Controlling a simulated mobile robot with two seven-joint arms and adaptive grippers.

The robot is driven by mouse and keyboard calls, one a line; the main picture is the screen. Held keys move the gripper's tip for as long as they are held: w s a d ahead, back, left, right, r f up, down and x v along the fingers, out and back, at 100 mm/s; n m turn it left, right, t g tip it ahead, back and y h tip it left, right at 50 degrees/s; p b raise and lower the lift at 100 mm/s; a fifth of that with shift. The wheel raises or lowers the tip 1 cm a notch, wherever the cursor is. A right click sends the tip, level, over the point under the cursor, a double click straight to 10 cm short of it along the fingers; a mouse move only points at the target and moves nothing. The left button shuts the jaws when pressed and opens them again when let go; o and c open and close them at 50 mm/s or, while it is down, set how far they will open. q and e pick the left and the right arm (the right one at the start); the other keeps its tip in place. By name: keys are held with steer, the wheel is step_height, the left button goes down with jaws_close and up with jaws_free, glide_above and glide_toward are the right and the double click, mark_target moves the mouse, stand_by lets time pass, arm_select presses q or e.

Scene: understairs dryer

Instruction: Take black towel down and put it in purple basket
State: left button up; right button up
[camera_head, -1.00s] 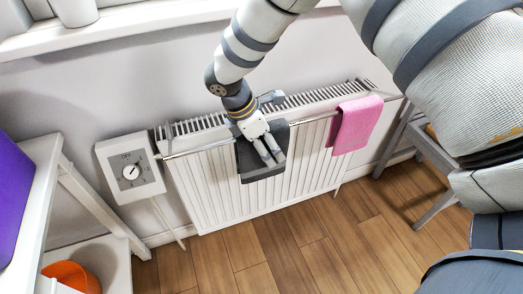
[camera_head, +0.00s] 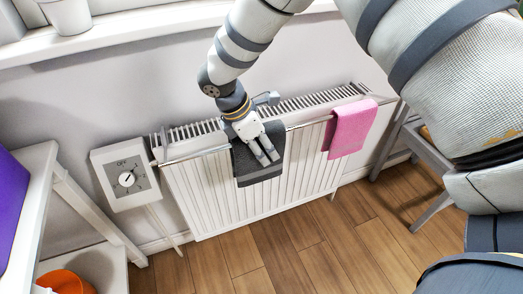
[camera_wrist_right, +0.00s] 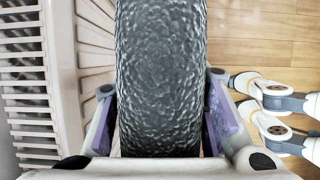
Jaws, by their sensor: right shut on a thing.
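The black towel (camera_head: 244,168) hangs over the front rail of the white radiator (camera_head: 210,190). My right gripper (camera_head: 268,158) is at the towel from above and is shut on it. In the right wrist view, the towel (camera_wrist_right: 160,75) fills the space between the two fingers. The purple basket (camera_head: 10,205) shows only in part at the left edge, on a white shelf unit (camera_head: 38,160). White and grey jointed parts at the right of the right wrist view may be my left gripper (camera_wrist_right: 268,112); their opening is unclear.
A pink towel (camera_head: 350,128) hangs on the same rail to the right. A control box with a dial (camera_head: 126,180) is left of the radiator. An orange bowl (camera_head: 64,281) is low on the shelf unit. A grey chair or stool (camera_head: 425,150) stands at right. The floor in front is clear.

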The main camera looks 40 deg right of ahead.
arm_select(q)
steer(key=shift+w+r+t+p, duration=0.4)
steer(key=shift+w+r+p, duration=0.3)
steer(key=shift+w+r, duration=0.3)
arm_select(e)
step_height(320, 180, up, 17)
arm_select(q)
steer(key=shift+w+r, duration=0.25)
steer(key=shift+r, duration=0.05)
arm_select(e)
steer(key=shift+r, duration=0.35)
